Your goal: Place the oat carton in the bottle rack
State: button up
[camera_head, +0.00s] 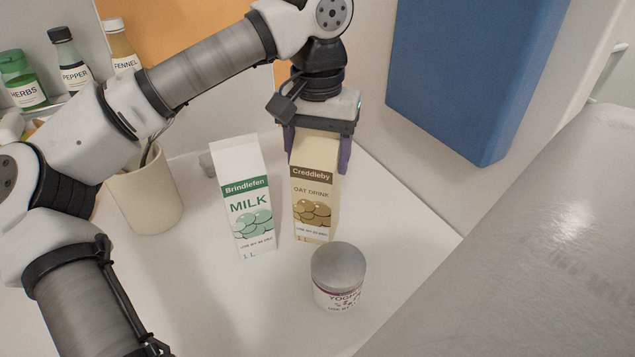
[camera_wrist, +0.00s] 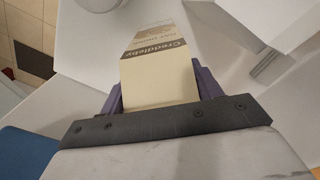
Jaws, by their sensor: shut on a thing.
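The oat carton (camera_head: 312,200) is tan with a brown "Creddleby" band and "OAT DRINK" print. It stands upright on the white counter in the head view, right of the milk carton. My gripper (camera_head: 317,150) comes from above, with its purple fingers on both sides of the carton's top. In the wrist view the oat carton (camera_wrist: 160,75) fills the space between the fingers, so my gripper is shut on it. I cannot tell whether its base touches the counter. I see no bottle rack that I can make out in either view.
A white and green milk carton (camera_head: 243,200) stands close on the left. A yogurt jar (camera_head: 338,278) is in front. A cream utensil pot (camera_head: 146,195) and a shelf of spice bottles (camera_head: 70,62) are at left. A blue panel (camera_head: 465,75) hangs at right.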

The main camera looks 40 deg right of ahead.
grip_shut()
jog(key=shift+r, duration=0.15)
notch_tip(320, 180, up, 20)
jog(key=p, duration=0.6)
